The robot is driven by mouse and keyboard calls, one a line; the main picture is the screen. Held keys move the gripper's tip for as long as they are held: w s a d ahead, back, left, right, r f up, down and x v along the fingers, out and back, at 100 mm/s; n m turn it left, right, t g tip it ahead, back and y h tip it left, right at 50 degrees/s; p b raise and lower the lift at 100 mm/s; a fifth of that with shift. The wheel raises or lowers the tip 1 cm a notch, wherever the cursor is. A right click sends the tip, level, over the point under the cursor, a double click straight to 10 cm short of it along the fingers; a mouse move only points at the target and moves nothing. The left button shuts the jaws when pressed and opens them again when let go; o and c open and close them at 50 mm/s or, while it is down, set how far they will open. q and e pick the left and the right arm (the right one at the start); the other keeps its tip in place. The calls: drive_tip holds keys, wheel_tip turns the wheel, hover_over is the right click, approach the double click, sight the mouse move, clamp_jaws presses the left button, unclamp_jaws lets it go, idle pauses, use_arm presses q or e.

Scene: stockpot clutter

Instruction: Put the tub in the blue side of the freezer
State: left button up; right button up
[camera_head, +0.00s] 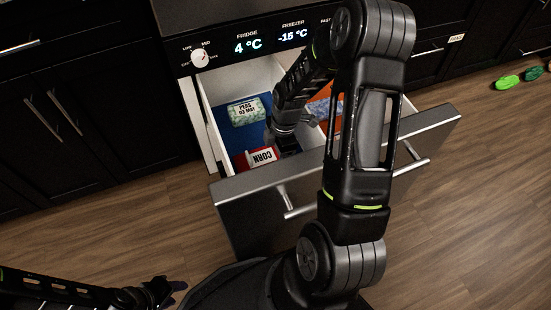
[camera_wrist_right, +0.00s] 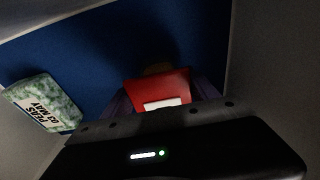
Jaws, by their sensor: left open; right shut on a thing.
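The tub (camera_head: 262,158) is red with a white label reading CORN, seen upside down. It is inside the blue-floored compartment (camera_head: 228,128) of the open freezer drawer. My right gripper (camera_head: 287,146) reaches down into that compartment and is shut on the tub. In the right wrist view the red tub (camera_wrist_right: 160,88) shows between the dark fingers, over the blue floor (camera_wrist_right: 90,45); its lower part is hidden by my gripper. I cannot tell whether it touches the floor. My left gripper (camera_head: 165,292) is open and empty, low at the left, away from the drawer.
A pale green PEAS pack (camera_head: 246,111) lies in the blue compartment, farther back. Something orange (camera_head: 325,106) shows in the compartment to the right, partly behind my arm. The drawer front (camera_head: 250,192) has metal handles. Green shoes (camera_head: 508,83) lie on the floor at right.

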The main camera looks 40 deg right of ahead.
drive_tip(key=shift+f, duration=0.2)
drive_tip(key=shift+f, duration=0.15)
drive_tip(key=o, duration=1.4)
drive_tip(key=shift+c, duration=0.2)
drive_tip(key=r+p, duration=0.1)
drive_tip(key=r, duration=0.3)
drive_tip(key=d+r+p, duration=0.1)
drive_tip(key=r, duration=0.3)
drive_tip(key=r+p, duration=0.2)
drive_tip(key=r, duration=0.2)
drive_tip(key=shift+s+d+r, duration=0.1)
drive_tip(key=shift+s+d, duration=0.15)
drive_tip(key=shift+d, duration=0.1)
